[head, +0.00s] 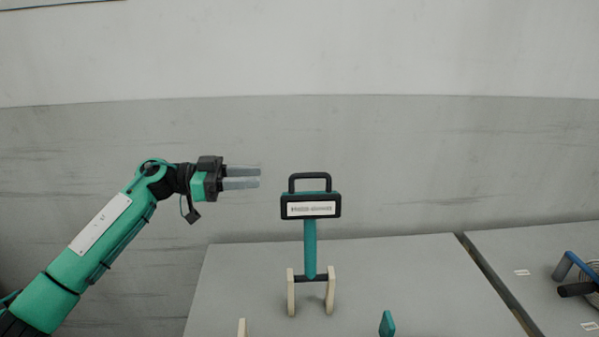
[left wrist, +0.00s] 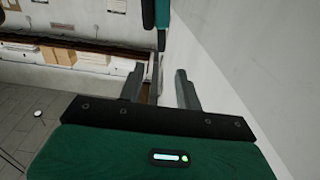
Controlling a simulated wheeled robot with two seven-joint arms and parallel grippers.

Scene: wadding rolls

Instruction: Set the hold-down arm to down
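The hold-down arm (head: 310,245) is a teal bar that stands upright in the head view, raised from the table. Its lower end sits between two cream posts, and its top carries a labelled block with a black loop handle (head: 310,177). My left gripper (head: 259,177) is left of the handle at about the same picture height, fingers pointing right, apart from it. In the left wrist view its two fingers (left wrist: 157,78) are spread with nothing between them. A dark green piece at that view's top edge cannot be identified. My right gripper is not in view.
The grey table (head: 240,275) spreads beneath the arm. A cream peg (head: 242,328) and a teal upright piece (head: 387,324) show at the bottom edge. A blue-and-black device (head: 567,268) stands at the right, beyond a gap in the tabletop. A shelf with boxes (left wrist: 60,52) shows in the left wrist view.

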